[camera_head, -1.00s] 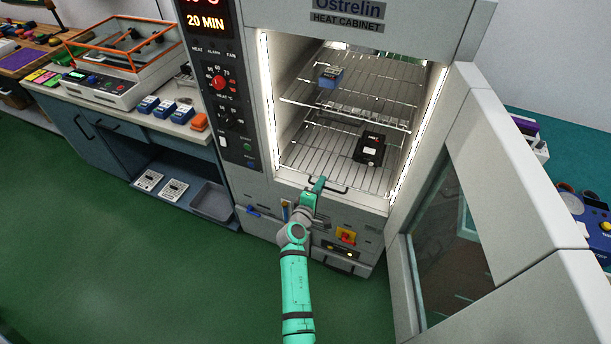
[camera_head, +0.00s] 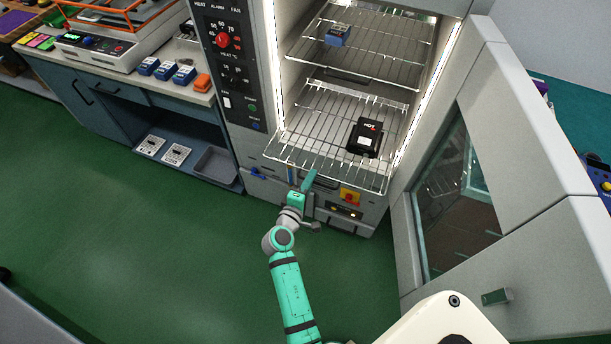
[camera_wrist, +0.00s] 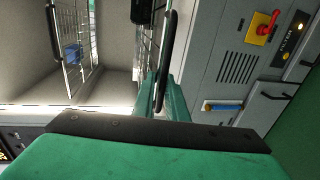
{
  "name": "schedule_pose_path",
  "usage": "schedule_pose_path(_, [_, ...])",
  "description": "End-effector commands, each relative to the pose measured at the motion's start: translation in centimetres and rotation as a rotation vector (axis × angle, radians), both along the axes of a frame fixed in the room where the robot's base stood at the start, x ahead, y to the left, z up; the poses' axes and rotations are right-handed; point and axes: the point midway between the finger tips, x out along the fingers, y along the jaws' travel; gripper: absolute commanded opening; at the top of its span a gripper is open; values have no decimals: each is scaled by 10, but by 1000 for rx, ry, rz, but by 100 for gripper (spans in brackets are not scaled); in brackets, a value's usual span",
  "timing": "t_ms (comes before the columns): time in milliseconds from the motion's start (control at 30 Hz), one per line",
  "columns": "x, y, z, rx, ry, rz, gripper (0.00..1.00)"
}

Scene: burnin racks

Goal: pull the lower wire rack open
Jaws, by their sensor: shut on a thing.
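The lower wire rack (camera_head: 302,118) is partly out of the heat cabinet (camera_head: 240,110), its front edge sticking out past the opening. A black box marked HOT (camera_head: 365,137) lies on its right part. My gripper (camera_head: 309,181) is at the rack's front edge, shut on the rack's dark handle. In the wrist view the black handle bar (camera_wrist: 168,58) runs between my green fingers (camera_wrist: 166,98). The upper wire rack (camera_head: 375,63) stays inside with a blue device (camera_head: 338,35) on it.
The cabinet door (camera_head: 465,190) stands wide open on the right. A red and yellow switch (camera_head: 349,197) sits on the cabinet front below the rack. A bench (camera_head: 105,95) with several blue devices is at left. The green floor in front is clear at left.

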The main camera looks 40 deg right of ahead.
Motion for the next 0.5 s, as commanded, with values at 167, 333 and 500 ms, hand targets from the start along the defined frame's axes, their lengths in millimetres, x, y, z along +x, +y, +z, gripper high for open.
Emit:
schedule_pose_path(167, [-4, 1, -10, 13, 13, -4, 0])
schedule_pose_path(333, [-4, 0, -10, 13, 13, -4, 17])
schedule_pose_path(500, [-3, 0, -8, 9, 10, -4, 26])
